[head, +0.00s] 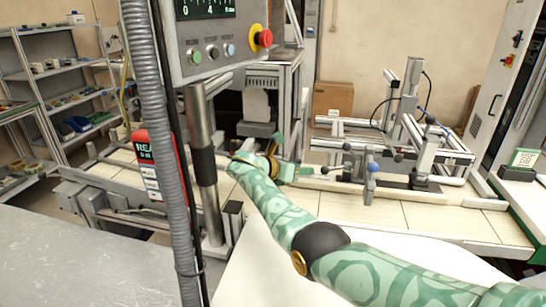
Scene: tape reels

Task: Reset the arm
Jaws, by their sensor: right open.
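My right arm, patterned in green, reaches in from the lower right of the head view. It ends near the middle of the picture at my right gripper (304,156), which is open. One finger points up and the other points to the right. I see nothing held between them. The gripper is in front of the metal machine frame and over the pale panelled work surface (400,218). My left gripper is not in view.
A control box (215,45) with a red stop button hangs on a post (204,160) left of the gripper. A ribbed grey hose (160,150) runs down beside it. A metal fixture (425,135) stands at the right. Shelves (55,85) stand at the far left.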

